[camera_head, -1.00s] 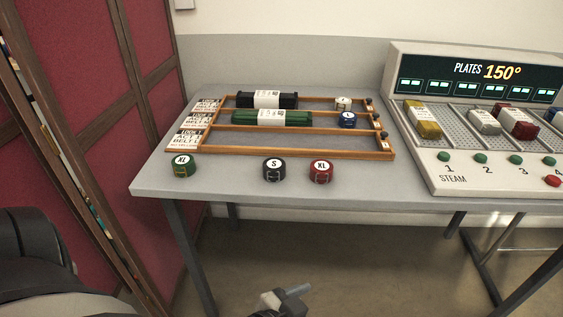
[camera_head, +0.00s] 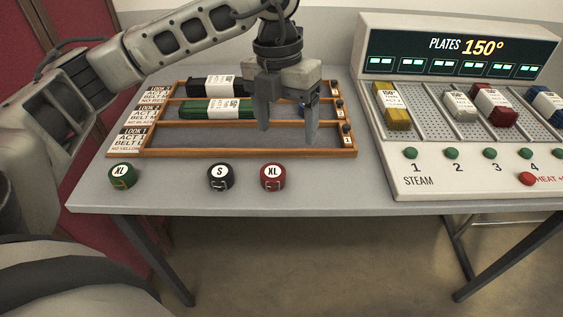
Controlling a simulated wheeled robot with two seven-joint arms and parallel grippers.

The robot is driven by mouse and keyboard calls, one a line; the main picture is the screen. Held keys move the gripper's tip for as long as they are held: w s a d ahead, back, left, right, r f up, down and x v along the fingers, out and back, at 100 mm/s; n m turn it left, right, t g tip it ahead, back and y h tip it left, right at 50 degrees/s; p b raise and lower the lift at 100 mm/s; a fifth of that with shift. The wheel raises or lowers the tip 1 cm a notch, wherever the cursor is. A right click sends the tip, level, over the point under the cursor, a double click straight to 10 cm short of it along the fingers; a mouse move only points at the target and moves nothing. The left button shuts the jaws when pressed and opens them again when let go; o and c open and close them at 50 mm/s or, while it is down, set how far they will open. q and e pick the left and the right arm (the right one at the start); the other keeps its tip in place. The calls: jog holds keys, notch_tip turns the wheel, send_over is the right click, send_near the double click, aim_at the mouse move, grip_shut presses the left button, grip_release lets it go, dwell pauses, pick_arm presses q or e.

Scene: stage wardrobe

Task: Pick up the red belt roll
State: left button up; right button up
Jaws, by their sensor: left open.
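The red belt roll (camera_head: 272,177), with a white XL label on top, stands on the grey table in front of the wooden rack (camera_head: 240,153). My left gripper (camera_head: 287,135) is open and empty. Its fingers point down over the front part of the rack, behind and above the red roll, apart from it. The gripper hides part of the rack's right side and most of a blue roll there. My right gripper is not in view.
A black roll marked S (camera_head: 220,177) stands left of the red one, a green XL roll (camera_head: 122,176) further left. The rack holds black (camera_head: 195,87) and green (camera_head: 200,109) bundles. A steam plate console (camera_head: 445,180) stands right. Table front is clear.

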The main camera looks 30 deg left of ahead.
pick_arm(q)
jog(key=w+a+r+n+y, duration=0.1)
jog(key=a+y, duration=0.1)
jog(key=a, duration=0.1)
send_over(272, 172)
jog(key=f, duration=0.6)
jog(key=f+p, duration=0.1)
jog(key=f, duration=0.2)
jog(key=shift+w, duration=0.25)
jog(key=shift+s+f+p, duration=0.15)
jog(key=shift+f+p, duration=0.15)
jog(key=shift+f, duration=1.25)
jog(key=shift+s+f+p, duration=0.15)
jog(key=shift+f+p, duration=0.1)
jog(key=shift+f, duration=1.25)
jog(key=c, duration=1.1)
